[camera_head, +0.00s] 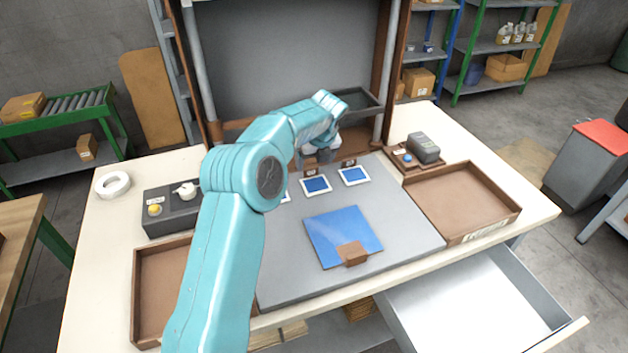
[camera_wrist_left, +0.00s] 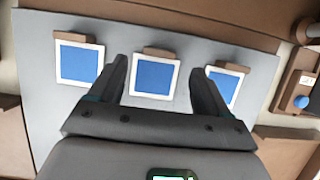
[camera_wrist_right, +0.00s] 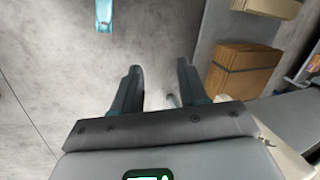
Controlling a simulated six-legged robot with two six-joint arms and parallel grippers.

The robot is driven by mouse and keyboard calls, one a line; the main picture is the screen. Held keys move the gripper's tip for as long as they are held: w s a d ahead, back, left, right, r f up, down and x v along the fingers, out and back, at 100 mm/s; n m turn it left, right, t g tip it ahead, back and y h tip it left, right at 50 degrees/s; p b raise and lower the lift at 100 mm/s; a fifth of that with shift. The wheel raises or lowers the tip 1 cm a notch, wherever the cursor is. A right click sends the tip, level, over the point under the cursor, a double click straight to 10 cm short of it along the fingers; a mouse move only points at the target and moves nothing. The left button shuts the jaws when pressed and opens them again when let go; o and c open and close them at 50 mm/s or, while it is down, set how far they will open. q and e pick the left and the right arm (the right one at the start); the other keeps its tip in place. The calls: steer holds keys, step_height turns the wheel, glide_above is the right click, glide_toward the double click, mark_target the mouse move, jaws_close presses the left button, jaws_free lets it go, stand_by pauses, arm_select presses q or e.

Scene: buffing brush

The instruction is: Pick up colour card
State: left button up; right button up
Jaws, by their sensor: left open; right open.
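Three small blue cards with white borders lie in a row on the grey mat (camera_head: 405,222), each with a small brown tab behind it. In the head view I see the right card (camera_head: 354,176), the middle card (camera_head: 316,185) and a sliver of the left one, mostly hidden by my arm. The left wrist view shows the left card (camera_wrist_left: 79,64), middle card (camera_wrist_left: 153,76) and right card (camera_wrist_left: 222,89). My left gripper (camera_head: 322,157) is open and empty above the row, its fingers framing the middle card. My right gripper (camera_wrist_right: 159,68) is open and empty over the floor.
A large blue panel (camera_head: 335,230) with a brown block (camera_head: 353,254) lies in front. Brown trays stand left (camera_head: 150,300) and right (camera_head: 465,200). A control box (camera_head: 160,222) and a dark device (camera_head: 424,147) flank the mat. A drawer (camera_head: 475,310) is open at front right.

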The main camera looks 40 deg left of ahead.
arm_select(q)
steer(key=x, duration=0.5)
steer(key=shift+a+f+p, duration=0.1)
steer(key=shift+p, duration=0.2)
steer(key=shift+s, duration=0.1)
steer(key=c, duration=1.1)
step_height(320, 180, up, 11)
steer(key=p, duration=0.1)
step_height(320, 180, up, 9)
steer(key=p, duration=0.5)
glide_above(311, 169)
